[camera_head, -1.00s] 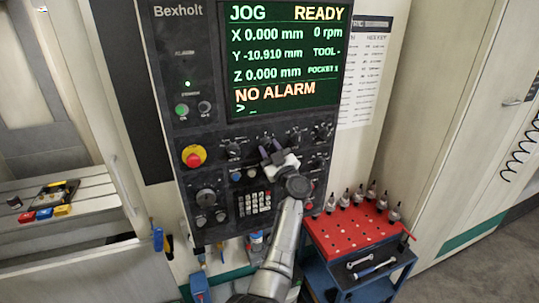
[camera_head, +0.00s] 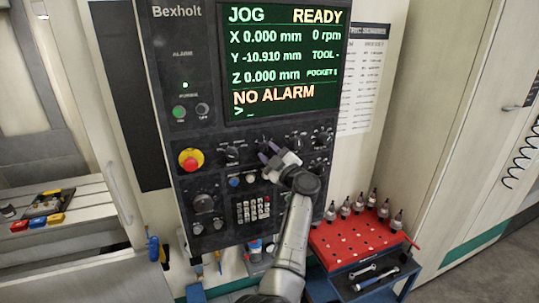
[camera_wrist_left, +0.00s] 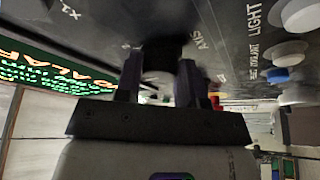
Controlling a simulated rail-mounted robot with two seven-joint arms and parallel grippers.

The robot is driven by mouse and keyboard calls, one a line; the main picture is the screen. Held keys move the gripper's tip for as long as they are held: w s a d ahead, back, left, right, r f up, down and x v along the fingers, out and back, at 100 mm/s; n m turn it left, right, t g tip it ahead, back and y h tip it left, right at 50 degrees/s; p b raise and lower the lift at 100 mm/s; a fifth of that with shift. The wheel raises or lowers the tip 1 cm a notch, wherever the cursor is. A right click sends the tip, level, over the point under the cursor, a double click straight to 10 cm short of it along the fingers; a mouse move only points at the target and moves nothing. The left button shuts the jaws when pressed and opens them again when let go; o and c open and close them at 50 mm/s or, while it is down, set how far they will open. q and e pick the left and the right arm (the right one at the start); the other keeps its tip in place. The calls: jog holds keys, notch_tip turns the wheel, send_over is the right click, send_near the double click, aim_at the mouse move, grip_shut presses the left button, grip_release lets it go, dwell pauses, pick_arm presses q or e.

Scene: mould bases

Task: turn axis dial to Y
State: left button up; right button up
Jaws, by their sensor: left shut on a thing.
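The control panel (camera_head: 205,135) fills the middle of the head view, with a row of dark dials below its screen. My left gripper (camera_head: 269,152) is at this row, between a dial on its left and another on its right. In the left wrist view its two dark fingers (camera_wrist_left: 158,78) are on either side of the dark axis dial (camera_wrist_left: 165,52), and the gripper is shut on it. The printed word AXIS shows beside it. The dial's pointer is hidden, so its setting cannot be read. My right gripper is not in view.
The screen (camera_head: 282,60) reads JOG, READY and NO ALARM. A red emergency button (camera_head: 190,160) and a keypad (camera_head: 254,210) are near the gripper. A red tool cart (camera_head: 350,238) with several tool holders stands at the lower right.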

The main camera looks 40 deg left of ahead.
pick_arm(q)
jog(key=o, duration=0.9)
jog(key=shift+d+f, duration=0.2)
jog(key=shift+d, duration=0.3)
jog(key=shift+b+v, duration=1.5)
jog(key=shift+v, duration=4.9)
jog(key=shift+s, duration=0.1)
